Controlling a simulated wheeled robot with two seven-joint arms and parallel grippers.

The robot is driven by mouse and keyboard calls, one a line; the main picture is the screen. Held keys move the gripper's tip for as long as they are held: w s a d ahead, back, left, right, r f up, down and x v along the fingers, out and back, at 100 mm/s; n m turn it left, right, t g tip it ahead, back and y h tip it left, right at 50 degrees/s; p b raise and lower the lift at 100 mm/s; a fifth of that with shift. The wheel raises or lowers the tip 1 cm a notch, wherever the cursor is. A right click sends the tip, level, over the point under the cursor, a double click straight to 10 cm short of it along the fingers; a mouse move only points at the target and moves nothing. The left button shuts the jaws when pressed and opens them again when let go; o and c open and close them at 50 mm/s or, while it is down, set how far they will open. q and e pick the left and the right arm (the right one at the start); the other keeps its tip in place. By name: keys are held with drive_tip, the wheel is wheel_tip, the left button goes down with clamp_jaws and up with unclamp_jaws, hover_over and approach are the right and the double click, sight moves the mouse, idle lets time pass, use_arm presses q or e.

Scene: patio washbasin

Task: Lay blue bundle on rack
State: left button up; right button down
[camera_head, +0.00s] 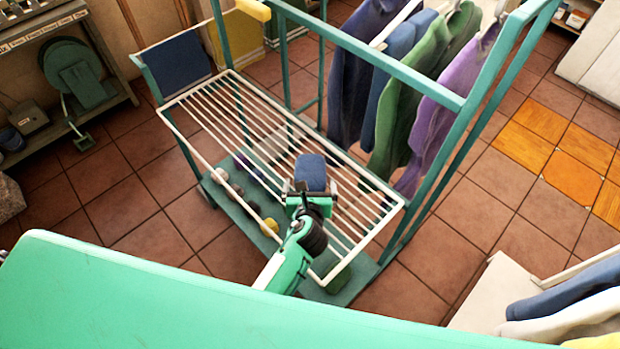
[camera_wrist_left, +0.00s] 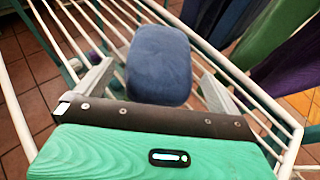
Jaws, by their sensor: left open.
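The blue bundle (camera_head: 311,171) is a rounded cloth roll that appears to rest on the white wire rack (camera_head: 228,112), toward its right half. My left gripper (camera_head: 312,188) is over the rack at the near end of the bundle. In the left wrist view the blue bundle (camera_wrist_left: 158,62) lies between the two spread fingers of my left gripper (camera_wrist_left: 155,88), with a gap visible on each side. The white rack bars (camera_wrist_left: 262,72) show around and below it. The bundle's underside is hidden. My right gripper is not in view.
A teal frame (camera_head: 400,70) rises behind the rack, with blue, green and purple garments (camera_head: 430,115) hanging close to its right end. A lower teal shelf (camera_head: 225,195) holds several small round items. The rack's left half is clear. Folded clothes (camera_head: 570,300) lie at lower right.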

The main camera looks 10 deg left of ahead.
use_arm(q)
drive_tip(key=v, duration=0.7)
drive_tip(key=shift+s+r, duration=0.15)
drive_tip(key=shift+s, duration=0.25)
